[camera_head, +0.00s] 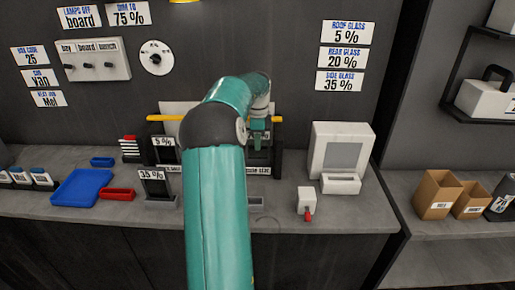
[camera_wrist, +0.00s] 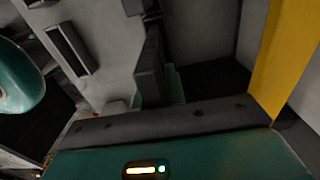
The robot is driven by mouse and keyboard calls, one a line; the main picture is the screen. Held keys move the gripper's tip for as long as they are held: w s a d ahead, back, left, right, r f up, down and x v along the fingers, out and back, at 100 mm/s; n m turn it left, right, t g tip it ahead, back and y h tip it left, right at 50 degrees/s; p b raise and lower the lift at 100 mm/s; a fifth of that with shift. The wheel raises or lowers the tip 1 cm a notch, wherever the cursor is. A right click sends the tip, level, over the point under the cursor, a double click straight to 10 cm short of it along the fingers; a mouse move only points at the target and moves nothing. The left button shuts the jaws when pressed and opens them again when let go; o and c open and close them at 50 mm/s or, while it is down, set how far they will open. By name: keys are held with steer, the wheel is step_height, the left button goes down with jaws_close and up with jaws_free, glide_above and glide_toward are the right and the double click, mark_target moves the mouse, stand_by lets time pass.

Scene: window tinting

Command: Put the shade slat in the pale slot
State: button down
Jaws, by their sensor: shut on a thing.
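My gripper (camera_head: 258,140) is at the back of the counter, in front of a dark rack (camera_head: 278,155) with a yellow top bar. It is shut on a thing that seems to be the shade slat. The slat is mostly hidden by my arm in the head view, and I cannot make out its edges. In the wrist view a dark narrow piece (camera_wrist: 151,70) stands beside a teal finger (camera_wrist: 174,85). I cannot tell whether it touches the rack. The pale slot cannot be told apart in either view.
A dark "35%" stand (camera_head: 155,187) and a "5%" panel (camera_head: 164,153) are left of my arm. A blue tray (camera_head: 82,188) and a red tray (camera_head: 117,194) lie farther left. A pale machine (camera_head: 341,152) stands right. The yellow bar (camera_wrist: 285,55) is close in the wrist view.

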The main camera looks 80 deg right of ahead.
mark_target(258, 165)
steer(key=shift+f, duration=1.45)
steer(key=shift+f, duration=0.1)
steer(key=c, duration=1.5)
jaws_free()
steer(key=shift+o, duration=0.2)
step_height(258, 165, up, 12)
steer(key=shift+r, duration=0.1)
